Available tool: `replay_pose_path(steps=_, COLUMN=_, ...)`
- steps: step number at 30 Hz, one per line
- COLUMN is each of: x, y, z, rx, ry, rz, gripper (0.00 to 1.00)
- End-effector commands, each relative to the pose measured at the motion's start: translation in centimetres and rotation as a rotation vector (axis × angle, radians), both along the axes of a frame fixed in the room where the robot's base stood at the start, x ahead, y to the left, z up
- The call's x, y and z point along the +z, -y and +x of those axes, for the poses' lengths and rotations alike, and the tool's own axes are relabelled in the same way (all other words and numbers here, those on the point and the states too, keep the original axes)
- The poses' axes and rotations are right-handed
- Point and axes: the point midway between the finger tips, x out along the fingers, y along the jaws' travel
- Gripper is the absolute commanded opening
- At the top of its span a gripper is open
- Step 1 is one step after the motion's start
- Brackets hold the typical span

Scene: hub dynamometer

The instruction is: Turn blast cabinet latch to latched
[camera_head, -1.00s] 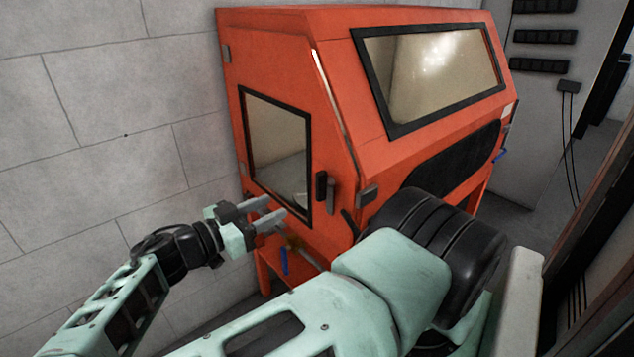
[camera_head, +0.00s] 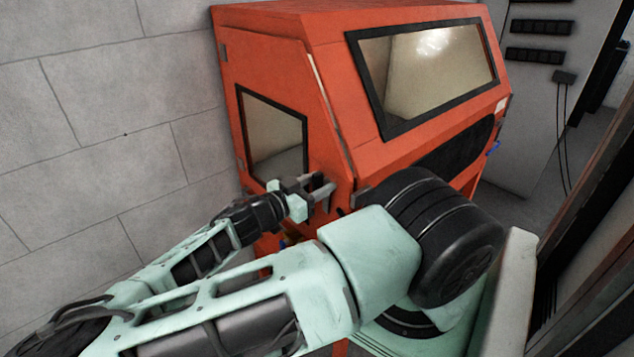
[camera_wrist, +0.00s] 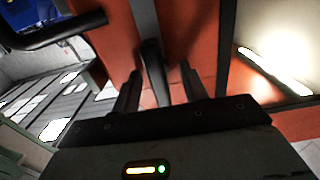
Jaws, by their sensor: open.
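The orange blast cabinet (camera_head: 335,150) stands against the wall, with a windowed door on its left side. The dark latch (camera_wrist: 153,72) on that side shows as an upright bar between my fingers in the wrist view. In the head view my gripper (camera_head: 319,190) is at the latch, beside the door window's lower right corner, and partly hides it. My gripper is open, with one finger on each side of the latch (camera_wrist: 161,84) and a gap visible on both sides. I cannot tell whether either finger touches it.
The door window (camera_head: 273,135) is left of my gripper. A large front window (camera_head: 430,75) is on the sloped face. In the wrist view a black curved bar (camera_wrist: 55,30) reaches in at upper left. A grey block wall (camera_head: 100,120) is on the left.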

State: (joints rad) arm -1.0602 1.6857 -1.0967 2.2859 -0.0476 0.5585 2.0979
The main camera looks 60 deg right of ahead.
Motion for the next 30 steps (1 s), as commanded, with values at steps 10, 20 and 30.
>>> replay_pose_path(steps=10, x=-0.01, y=-0.04, z=0.01, rx=0.000, ry=0.000, rz=0.000, gripper=0.00)
replay_pose_path(steps=20, x=-0.02, y=-0.04, z=0.04, rx=0.000, ry=-0.035, rz=0.008, gripper=0.00)
replay_pose_path(steps=30, x=-0.02, y=0.00, z=0.22, rx=-0.001, ry=-0.246, rz=0.058, gripper=0.00)
